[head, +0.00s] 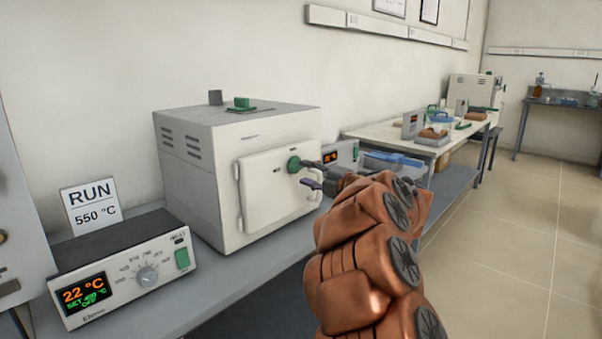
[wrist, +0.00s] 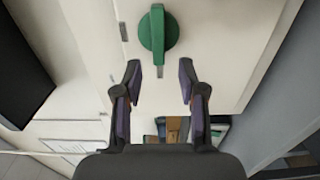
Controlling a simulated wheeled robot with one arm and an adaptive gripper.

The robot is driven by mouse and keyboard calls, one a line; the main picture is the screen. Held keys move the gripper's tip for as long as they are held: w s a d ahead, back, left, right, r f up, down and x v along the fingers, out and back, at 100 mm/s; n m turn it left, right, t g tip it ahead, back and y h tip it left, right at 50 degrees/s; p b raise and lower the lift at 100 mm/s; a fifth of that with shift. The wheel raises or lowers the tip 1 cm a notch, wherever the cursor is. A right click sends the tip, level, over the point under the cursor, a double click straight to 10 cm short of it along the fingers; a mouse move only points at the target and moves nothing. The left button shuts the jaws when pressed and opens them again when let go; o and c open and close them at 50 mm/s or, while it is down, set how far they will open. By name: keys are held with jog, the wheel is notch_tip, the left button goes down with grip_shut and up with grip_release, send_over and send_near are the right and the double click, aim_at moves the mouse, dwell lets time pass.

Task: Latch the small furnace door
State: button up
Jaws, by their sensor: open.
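The small furnace (head: 195,185) stands on the bench, and its white door (head: 268,192) looks closed against the front. A green latch knob (head: 294,164) sits near the door's upper right edge; in the wrist view the knob (wrist: 157,32) shows a raised grip bar pointing along the picture's height. My gripper (head: 312,175) is in front of the door at the knob. In the wrist view my gripper (wrist: 160,75) is open and empty, its two fingertips just short of the knob, one to each side. Whether a fingertip touches the knob I cannot tell.
A controller box (head: 125,265) reading 22 °C and a RUN 550 °C sign (head: 91,205) stand left of the furnace. Another display unit (head: 340,155) stands behind my gripper. A second bench (head: 400,150) with trays is further back. The floor (head: 520,230) at right is clear.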

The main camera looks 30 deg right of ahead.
jog(key=v, duration=0.9)
jog(key=shift+w, duration=0.1)
